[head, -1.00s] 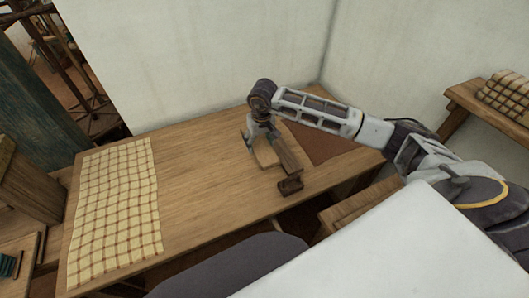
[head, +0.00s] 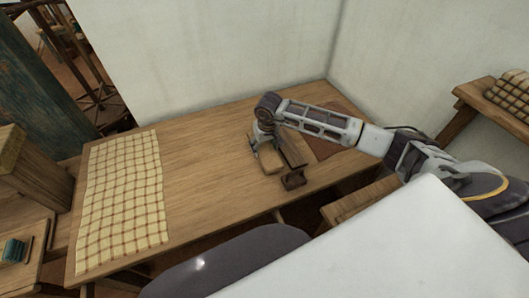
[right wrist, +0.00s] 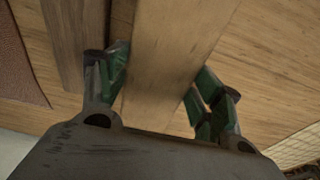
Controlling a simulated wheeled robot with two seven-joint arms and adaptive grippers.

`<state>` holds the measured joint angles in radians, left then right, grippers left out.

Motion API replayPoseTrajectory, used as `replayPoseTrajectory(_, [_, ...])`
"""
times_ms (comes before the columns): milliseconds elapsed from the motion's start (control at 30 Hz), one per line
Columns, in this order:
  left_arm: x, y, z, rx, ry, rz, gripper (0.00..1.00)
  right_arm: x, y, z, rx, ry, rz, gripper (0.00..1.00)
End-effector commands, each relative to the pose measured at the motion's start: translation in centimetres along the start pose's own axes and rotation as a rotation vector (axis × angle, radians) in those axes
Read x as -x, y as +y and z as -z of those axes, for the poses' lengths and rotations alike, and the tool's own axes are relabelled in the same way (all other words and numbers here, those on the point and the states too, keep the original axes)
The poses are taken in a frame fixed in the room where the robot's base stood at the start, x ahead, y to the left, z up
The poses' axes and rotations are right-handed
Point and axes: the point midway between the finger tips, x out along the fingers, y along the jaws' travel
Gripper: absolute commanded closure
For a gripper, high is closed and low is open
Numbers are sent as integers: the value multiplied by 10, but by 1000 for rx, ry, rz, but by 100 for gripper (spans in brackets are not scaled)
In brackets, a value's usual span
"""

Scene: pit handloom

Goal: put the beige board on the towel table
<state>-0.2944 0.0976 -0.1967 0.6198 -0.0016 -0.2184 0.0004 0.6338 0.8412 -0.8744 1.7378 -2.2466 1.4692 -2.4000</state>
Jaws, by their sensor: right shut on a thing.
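The beige board (head: 270,161) is a small pale wooden piece at the middle right of the table. My right gripper (head: 265,148) is shut on it. In the right wrist view the board (right wrist: 178,50) passes between the two green-padded fingers (right wrist: 160,88). I cannot tell whether the board touches the tabletop. The wooden table (head: 205,165) bears a cream cloth with brown checks (head: 122,203) at its left end. My left gripper is out of view.
A dark brown wooden piece with a block at its near end (head: 293,180) lies just right of the board. A brown sheet (head: 325,142) lies behind my right arm. Walls close the back and right. A bench at right holds checked cloths (head: 512,92). The table's middle is clear.

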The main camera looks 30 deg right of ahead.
Motion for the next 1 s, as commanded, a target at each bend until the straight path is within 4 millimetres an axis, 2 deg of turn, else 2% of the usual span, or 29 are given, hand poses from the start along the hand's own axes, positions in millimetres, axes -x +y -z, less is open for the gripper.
replayPoseTrajectory(167, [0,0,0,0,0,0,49,-2,0,0,0,0,0,63])
replayPoseTrajectory(567, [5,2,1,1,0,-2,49,-35,0,-6,0,0,1,63])
replayPoseTrajectory(1000, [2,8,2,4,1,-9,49,-38,0,-6,0,1,0,63])
